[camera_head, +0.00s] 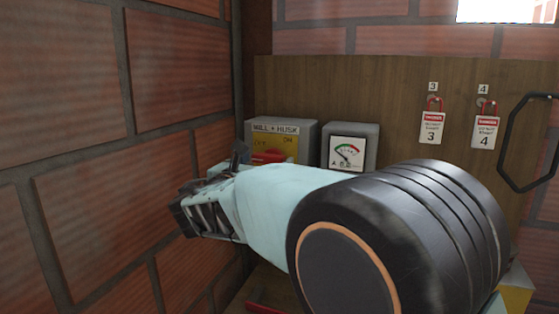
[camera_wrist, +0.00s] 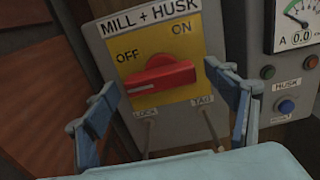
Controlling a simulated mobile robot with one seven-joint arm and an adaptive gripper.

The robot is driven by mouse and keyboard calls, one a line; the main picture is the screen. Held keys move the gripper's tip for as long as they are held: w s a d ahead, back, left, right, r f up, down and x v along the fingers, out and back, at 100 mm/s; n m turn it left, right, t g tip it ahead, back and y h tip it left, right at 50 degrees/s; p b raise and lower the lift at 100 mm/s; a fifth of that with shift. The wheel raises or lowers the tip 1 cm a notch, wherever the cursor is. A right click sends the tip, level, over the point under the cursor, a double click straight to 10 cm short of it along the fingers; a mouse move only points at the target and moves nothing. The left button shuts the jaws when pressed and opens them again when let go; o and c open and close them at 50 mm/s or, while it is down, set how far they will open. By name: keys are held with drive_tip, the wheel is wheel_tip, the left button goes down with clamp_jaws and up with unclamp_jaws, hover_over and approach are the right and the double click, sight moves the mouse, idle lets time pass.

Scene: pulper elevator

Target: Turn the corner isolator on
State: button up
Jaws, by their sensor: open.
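The corner isolator is a grey box (camera_head: 306,137) labelled MILL + HUSK, in the corner by the left brick wall. In the wrist view the isolator (camera_wrist: 194,25) has a yellow plate with OFF at upper left and ON at upper right. Its red handle (camera_wrist: 160,77) lies roughly crosswise, its left end below OFF. The handle (camera_head: 268,158) also shows in the head view, partly hidden. My gripper (camera_wrist: 160,84) is open and empty, with one finger on each side of the handle in the picture. I cannot tell whether they touch. My gripper (camera_head: 208,190) is close to the left wall.
Padlocks with tags 3 (camera_head: 432,128) and 4 (camera_head: 485,131) hang on the wooden board (camera_head: 385,95). A black ring (camera_head: 505,150) is at the right.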

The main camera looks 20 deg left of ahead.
drive_tip(key=c, duration=1.2)
drive_tip(key=shift+o, duration=0.2)
drive_tip(key=shift+f+m+b, duration=0.15)
drive_tip(key=shift+m+b, duration=0.25)
drive_tip(key=shift+b, duration=0.3)
drive_tip(key=m+b, duration=0.5)
drive_tip(key=b, duration=0.1)
drive_tip(key=m+b, duration=1.2)
drive_tip(key=b, duration=0.1)
drive_tip(key=shift+d+r, duration=0.2)
drive_tip(key=shift+r, duration=0.05)
drive_tip(key=shift+m, duration=0.3)
